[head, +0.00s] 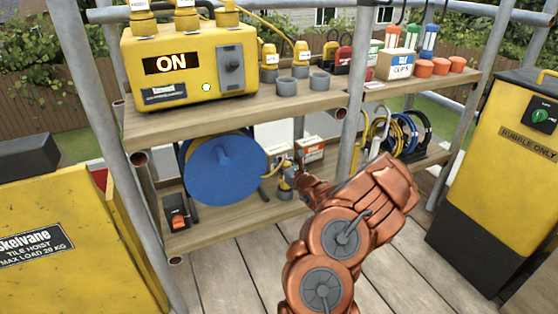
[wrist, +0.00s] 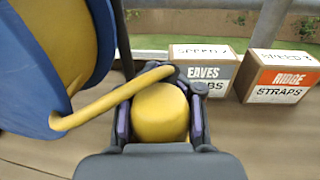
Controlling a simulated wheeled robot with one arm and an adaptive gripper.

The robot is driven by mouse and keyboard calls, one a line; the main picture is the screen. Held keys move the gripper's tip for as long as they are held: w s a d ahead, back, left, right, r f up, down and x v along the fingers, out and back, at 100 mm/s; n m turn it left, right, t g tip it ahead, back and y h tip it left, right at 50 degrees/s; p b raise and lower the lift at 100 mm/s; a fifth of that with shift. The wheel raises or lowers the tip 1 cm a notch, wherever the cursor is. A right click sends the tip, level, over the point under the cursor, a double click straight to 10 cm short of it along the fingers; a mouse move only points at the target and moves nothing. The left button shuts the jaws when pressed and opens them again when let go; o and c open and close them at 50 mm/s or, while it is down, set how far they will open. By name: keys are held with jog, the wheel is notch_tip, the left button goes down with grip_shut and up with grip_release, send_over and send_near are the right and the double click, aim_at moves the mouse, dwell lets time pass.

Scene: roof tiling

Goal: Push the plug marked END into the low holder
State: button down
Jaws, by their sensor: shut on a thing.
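My gripper (head: 296,178) is low at the lower shelf, right of the blue cable reel (head: 222,168). It is shut on a yellow plug (wrist: 160,112), which fills the space between the two dark fingers in the wrist view. A yellow cable (wrist: 112,95) runs from the plug to the reel (wrist: 35,65) on the left. No END mark can be read on the plug.
The upper shelf (head: 240,108) carries a yellow power box (head: 190,62) and two upright yellow plugs (head: 301,54). Behind my gripper stand an EAVES box (wrist: 205,70) and a RIDGE straps box (wrist: 280,78). Scaffold poles (head: 352,85) frame the shelves.

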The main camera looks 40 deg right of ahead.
notch_tip(320, 180, down, 2)
jog(key=shift+f+b, duration=0.1)
jog(key=shift+b, duration=0.25)
jog(key=shift+p, duration=0.65)
dwell(1.0)
jog(key=shift+f, duration=0.6)
dwell(0.6)
jog(key=c, duration=1)
grip_release()
jog(key=shift+c, duration=0.2)
jog(key=shift+s, duration=0.15)
jog(key=shift+s+a+p, duration=0.35)
jog(key=shift+s+p, duration=1.1)
jog(key=shift+s, duration=0.3)
jog(key=shift+s+a+p, duration=0.35)
jog(key=shift+s+p, duration=1.05)
jog(key=shift+s, duration=0.4)
jog(key=shift+s+a+p, duration=0.35)
jog(key=shift+s+p, duration=1.1)
jog(key=shift+s, duration=0.3)
